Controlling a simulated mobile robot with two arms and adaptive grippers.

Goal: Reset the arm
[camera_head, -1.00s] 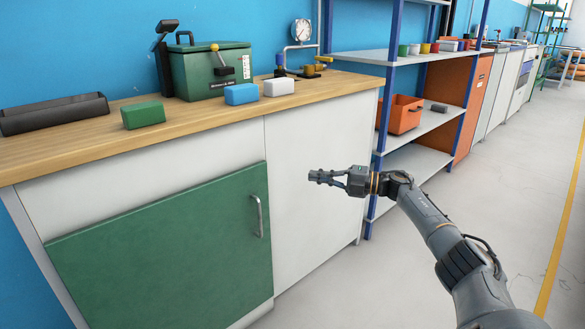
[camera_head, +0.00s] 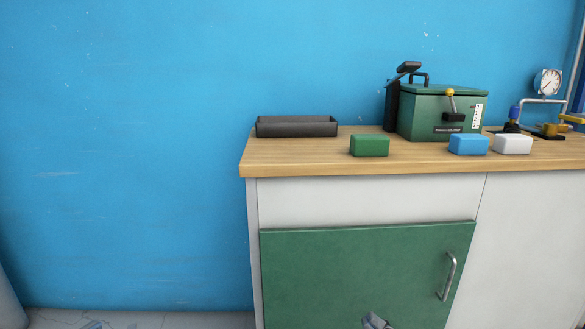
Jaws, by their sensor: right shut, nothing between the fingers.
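My right gripper (camera_head: 375,321) shows only as a small grey tip at the bottom edge, in front of the green cabinet door (camera_head: 350,270). It is shut and looks empty; the rest of its arm is below the picture. My left gripper cannot be made out. On the wooden worktop (camera_head: 300,155) stand a green block (camera_head: 369,145), a blue block (camera_head: 468,144) and a white block (camera_head: 513,144) in a row. A dark open tray (camera_head: 297,126) lies at the worktop's left end.
A green machine box (camera_head: 430,115) with a lever stands at the back of the worktop. A pressure gauge (camera_head: 547,82) on pipework is at the far right. The blue wall (camera_head: 120,150) fills the left, with a strip of bare floor (camera_head: 190,320) below.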

